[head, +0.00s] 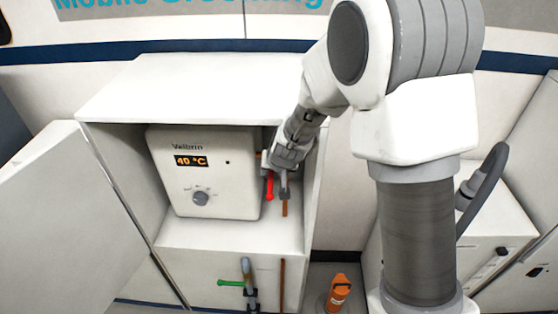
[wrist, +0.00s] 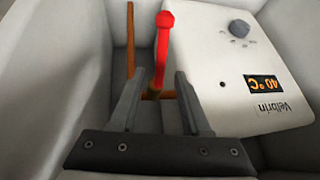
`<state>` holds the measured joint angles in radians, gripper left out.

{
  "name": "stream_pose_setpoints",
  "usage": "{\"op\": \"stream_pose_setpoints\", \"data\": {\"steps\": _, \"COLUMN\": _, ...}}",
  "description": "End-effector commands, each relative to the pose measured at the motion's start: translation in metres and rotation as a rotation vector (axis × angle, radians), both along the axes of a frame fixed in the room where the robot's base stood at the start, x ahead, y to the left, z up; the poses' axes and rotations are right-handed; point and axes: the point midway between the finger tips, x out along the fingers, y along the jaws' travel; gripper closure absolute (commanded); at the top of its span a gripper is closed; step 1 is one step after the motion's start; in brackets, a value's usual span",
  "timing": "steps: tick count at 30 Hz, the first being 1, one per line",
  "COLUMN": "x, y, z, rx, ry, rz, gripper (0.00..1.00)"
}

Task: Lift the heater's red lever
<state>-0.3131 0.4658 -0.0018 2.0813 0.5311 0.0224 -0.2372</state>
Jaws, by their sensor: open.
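The white heater (head: 204,172) stands in an open cabinet, with an orange 40 °C display and a grey knob; its casing also shows in the wrist view (wrist: 215,75). The red lever (head: 269,187) is at the heater's right side in the head view. In the wrist view the red lever (wrist: 161,50) points away from my gripper, and its near part lies between the two fingers. My gripper (head: 277,185) is open around the lever; in the wrist view the open gripper (wrist: 157,88) shows a gap on both sides of it. Contact cannot be told.
A copper pipe (wrist: 130,40) runs beside the lever. The cabinet's side wall (head: 312,185) is close to my gripper. The cabinet door (head: 75,220) stands open at left. A green-handled valve (head: 232,283) is below, and an orange bottle (head: 339,292) stands at lower right.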

Motion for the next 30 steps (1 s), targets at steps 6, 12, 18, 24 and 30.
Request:
{"op": "stream_pose_setpoints", "data": {"steps": 6, "x": -0.022, "y": -0.006, "z": 0.039, "rx": 0.002, "ry": -0.003, "rz": 0.003, "gripper": 0.53}}
{"op": "stream_pose_setpoints", "data": {"steps": 12, "x": -0.041, "y": -0.013, "z": 0.069, "rx": 0.001, "ry": -0.001, "rz": 0.002, "gripper": 0.53}}
{"op": "stream_pose_setpoints", "data": {"steps": 18, "x": -0.051, "y": -0.017, "z": 0.084, "rx": 0.0, "ry": 0.001, "rz": 0.002, "gripper": 0.53}}
{"op": "stream_pose_setpoints", "data": {"steps": 24, "x": -0.053, "y": -0.018, "z": 0.085, "rx": 0.001, "ry": 0.001, "rz": -0.002, "gripper": 0.53}}
{"op": "stream_pose_setpoints", "data": {"steps": 30, "x": -0.053, "y": -0.017, "z": 0.085, "rx": 0.001, "ry": 0.0, "rz": 0.0, "gripper": 0.53}}
